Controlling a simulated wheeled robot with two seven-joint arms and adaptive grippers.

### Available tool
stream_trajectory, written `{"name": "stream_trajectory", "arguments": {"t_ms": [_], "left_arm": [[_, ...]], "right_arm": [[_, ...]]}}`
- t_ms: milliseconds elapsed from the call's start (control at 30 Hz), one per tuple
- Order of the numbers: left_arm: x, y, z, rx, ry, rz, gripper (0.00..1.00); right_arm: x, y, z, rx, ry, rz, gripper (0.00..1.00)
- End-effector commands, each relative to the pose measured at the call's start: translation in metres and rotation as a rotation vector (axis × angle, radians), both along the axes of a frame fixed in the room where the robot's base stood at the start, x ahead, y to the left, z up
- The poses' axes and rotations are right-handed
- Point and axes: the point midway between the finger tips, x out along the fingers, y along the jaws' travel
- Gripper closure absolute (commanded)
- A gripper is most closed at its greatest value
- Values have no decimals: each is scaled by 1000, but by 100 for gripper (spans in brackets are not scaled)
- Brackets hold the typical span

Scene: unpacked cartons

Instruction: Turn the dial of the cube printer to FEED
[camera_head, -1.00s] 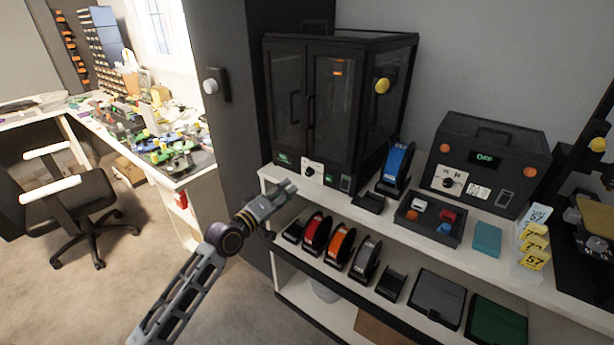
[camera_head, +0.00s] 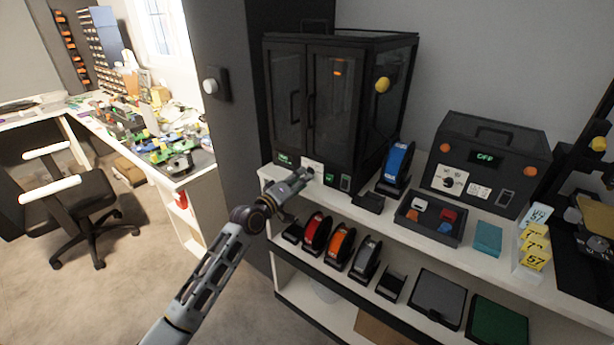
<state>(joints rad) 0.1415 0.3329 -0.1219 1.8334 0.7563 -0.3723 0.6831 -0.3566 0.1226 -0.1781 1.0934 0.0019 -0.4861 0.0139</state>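The cube printer (camera_head: 335,110) is a tall black cabinet with two glass doors, standing at the left end of the white shelf top. Its dial sits on a small white plate (camera_head: 318,165) low on the front, mostly hidden by my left gripper (camera_head: 306,175). The gripper's tips are at the dial plate; I cannot tell whether they touch the dial. Whether the fingers are open or shut is too small to tell. The dial's setting is not readable. My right gripper is not in view.
A black box (camera_head: 487,160) with its own dial and a lit display stands right on the shelf. Between them are a blue spool (camera_head: 398,162) and a tray (camera_head: 410,229) of small cubes. Several spools sit on the shelf below, under my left gripper.

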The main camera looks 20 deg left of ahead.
Motion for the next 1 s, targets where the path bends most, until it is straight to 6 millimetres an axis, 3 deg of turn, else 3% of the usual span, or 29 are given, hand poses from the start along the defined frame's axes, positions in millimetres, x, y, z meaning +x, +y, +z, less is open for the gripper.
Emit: {"name": "stream_trajectory", "arguments": {"t_ms": [400, 900, 1000], "left_arm": [[30, -11, 0, -1, -1, 0, 65], [35, -13, 0, 0, 0, 0, 65], [35, -13, 0, 0, 0, 0, 77]], "right_arm": [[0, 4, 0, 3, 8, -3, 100], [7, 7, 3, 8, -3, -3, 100], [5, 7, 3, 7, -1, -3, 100]]}}
